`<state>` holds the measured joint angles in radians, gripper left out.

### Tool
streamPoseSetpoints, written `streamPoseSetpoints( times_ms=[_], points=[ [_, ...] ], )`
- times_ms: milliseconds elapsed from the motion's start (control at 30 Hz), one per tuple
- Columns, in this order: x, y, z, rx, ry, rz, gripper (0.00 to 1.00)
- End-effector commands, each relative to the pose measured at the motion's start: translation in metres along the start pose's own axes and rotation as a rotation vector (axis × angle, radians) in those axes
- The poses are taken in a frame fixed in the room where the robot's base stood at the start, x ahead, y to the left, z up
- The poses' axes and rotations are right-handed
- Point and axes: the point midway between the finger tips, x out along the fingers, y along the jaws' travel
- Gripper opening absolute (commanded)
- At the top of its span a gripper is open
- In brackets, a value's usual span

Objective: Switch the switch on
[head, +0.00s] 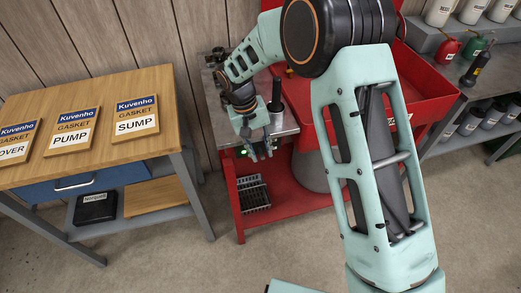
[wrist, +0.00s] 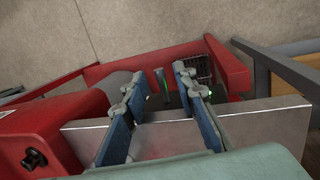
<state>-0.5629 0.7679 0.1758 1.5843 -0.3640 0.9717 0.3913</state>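My gripper (head: 262,154) points down at the front edge of the steel side shelf (head: 286,122) on the red parts washer (head: 318,112). In the wrist view its two fingers (wrist: 159,76) are apart, with nothing clearly held between them. A small green light (head: 243,152) shows beside the gripper in the head view. In the wrist view a green glow (wrist: 210,93) shows by the right finger, and a slim grey piece with a green streak (wrist: 163,84) shows between the fingers. I cannot make out the switch itself or its position; the fingers may hide it.
A black cylinder (head: 276,94) stands on the steel shelf. A wire basket (head: 253,194) sits on the red lower shelf. A wooden bench (head: 88,92) with gasket packs stands at the left. Grey shelving (head: 494,62) stands at the right. The floor in front is clear.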

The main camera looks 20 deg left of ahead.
Motion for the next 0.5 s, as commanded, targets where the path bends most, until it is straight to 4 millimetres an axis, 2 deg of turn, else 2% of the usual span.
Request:
streamPoseSetpoints(
  times_ms=[133,233,500],
  points=[
    [-0.004,0.000,0.000,0.000,0.000,0.000,0.26],
    [-0.017,-0.001,-0.001,0.000,0.003,0.000,0.26],
    [-0.074,-0.001,-0.001,0.000,0.005,-0.001,0.26]
  ],
)
